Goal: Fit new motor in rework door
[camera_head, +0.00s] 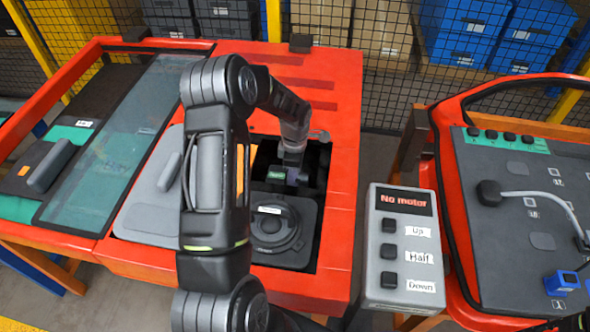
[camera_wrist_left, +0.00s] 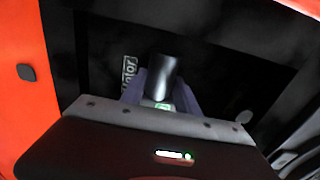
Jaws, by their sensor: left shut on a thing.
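The rework door (camera_head: 342,75) is a red panel with a dark opening; my left arm reaches over it from the front. My left gripper (camera_head: 292,178) is down inside the opening. In the left wrist view its purple-grey fingers (camera_wrist_left: 160,100) are shut on a black cylindrical piece, which looks like the motor (camera_wrist_left: 163,76), with a green patch at its base. A "Motor" label (camera_wrist_left: 129,75) shows on the dark surface beside it. Whether the piece is seated cannot be told. The display on the grey button box (camera_head: 375,284) reads "No motor". My right gripper is out of view.
A round dark speaker-like unit (camera_head: 275,230) sits in the opening nearer the front. Another red-framed door (camera_head: 540,215) with a grey cable and a blue connector (camera_head: 561,283) lies at the right. A glass pane (camera_head: 112,150) covers part of the left side. Mesh fencing stands behind.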

